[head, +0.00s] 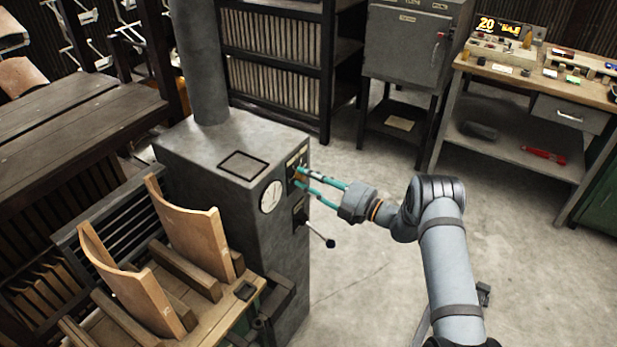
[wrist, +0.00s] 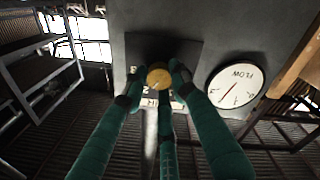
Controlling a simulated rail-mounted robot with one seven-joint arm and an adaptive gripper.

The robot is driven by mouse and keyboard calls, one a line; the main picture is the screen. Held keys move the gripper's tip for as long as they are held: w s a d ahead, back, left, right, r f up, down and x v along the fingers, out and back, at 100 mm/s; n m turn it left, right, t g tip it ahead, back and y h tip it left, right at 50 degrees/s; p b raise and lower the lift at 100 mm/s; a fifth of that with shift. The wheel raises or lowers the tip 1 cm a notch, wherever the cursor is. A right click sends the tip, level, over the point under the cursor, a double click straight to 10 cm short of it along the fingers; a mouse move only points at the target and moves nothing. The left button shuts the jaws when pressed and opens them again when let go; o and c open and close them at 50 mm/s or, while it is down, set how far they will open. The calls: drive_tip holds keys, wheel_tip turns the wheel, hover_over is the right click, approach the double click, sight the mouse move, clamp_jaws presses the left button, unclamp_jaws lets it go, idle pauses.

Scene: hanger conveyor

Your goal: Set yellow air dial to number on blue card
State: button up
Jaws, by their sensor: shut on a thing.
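My gripper (head: 304,179) reaches left to the side face of the grey machine cabinet (head: 230,155). Its teal fingers are shut on a round yellow dial (wrist: 159,77), which sits between the fingertips in the wrist view. In the head view the fingers hide most of the dial. A label next to the dial is partly covered by the fingers, and I cannot read its setting. No blue card with a readable number stands out; small coloured items (head: 573,79), too small to read, lie on the workbench at the right.
A round white FLOW gauge (head: 271,196) is beside the dial, also in the wrist view (wrist: 235,86). A lever with a black knob (head: 330,243) sticks out below my gripper. A lit display (head: 487,24) reads 20 on the workbench (head: 525,74). Open floor lies around my arm.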

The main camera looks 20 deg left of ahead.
idle(0.4)
drive_tip(key=o, duration=1.2)
drive_tip(key=shift+c, duration=0.2)
drive_tip(key=v, duration=1.2)
drive_tip(key=shift+a, duration=0.1)
drive_tip(key=x, duration=1.2)
